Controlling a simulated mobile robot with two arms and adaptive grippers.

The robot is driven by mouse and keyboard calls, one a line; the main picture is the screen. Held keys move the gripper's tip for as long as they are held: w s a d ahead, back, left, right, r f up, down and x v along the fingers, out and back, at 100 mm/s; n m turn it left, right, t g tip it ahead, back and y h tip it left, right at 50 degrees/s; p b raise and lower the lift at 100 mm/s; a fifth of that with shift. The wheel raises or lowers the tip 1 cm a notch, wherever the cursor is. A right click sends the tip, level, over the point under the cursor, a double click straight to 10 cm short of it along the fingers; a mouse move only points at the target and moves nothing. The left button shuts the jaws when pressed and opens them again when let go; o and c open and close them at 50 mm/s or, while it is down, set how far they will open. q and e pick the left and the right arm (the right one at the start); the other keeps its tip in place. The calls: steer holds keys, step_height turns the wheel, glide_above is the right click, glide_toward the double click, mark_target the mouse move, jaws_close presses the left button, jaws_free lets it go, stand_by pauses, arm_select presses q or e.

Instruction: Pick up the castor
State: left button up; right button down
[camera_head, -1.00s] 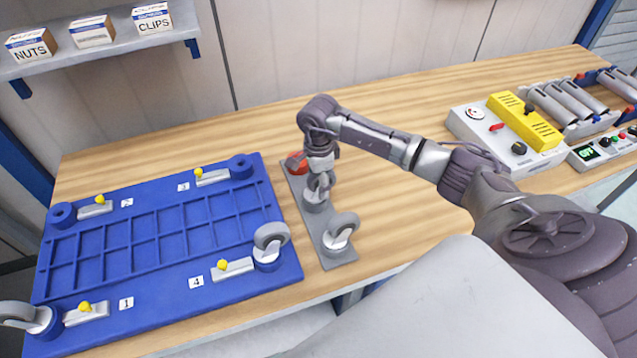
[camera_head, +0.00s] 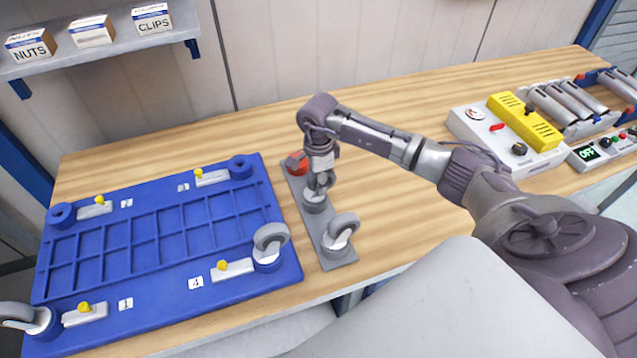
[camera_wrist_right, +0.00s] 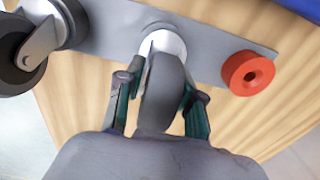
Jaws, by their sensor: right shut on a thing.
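My right gripper (camera_head: 320,180) is above the grey strip (camera_head: 337,256) and is shut on a castor (camera_head: 314,199) at the strip's middle. In the right wrist view the two fingers of the right gripper (camera_wrist_right: 158,95) lie on either side of the grey wheel of this castor (camera_wrist_right: 163,90). Its light round base still appears to sit at the strip. A second castor (camera_head: 340,232) stands on the near end of the strip, and it shows at upper left in the wrist view (camera_wrist_right: 40,35). My left gripper is not in view.
A red ring (camera_head: 297,163) is at the strip's far end. Left of the strip lies a blue frame (camera_head: 160,235) with yellow-knobbed clamps, castors at its two near corners and empty round seats at its far corners. A grey and yellow control box (camera_head: 510,130) stands at right.

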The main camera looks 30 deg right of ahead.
steer(key=r+b, duration=0.1)
steer(key=r, duration=0.1)
steer(key=d+r+b, duration=0.1)
steer(key=r, duration=0.1)
steer(key=shift+d+r, duration=0.1)
steer(key=shift+d, duration=0.05)
steer(key=s+d+r+b, duration=0.3)
steer(key=d+r, duration=0.3)
steer(key=d, duration=0.4)
steer(key=shift+s+r+b, duration=0.15)
steer(key=shift+r+b, duration=0.2)
steer(key=shift+b, duration=0.3)
steer(key=shift+a, duration=0.1)
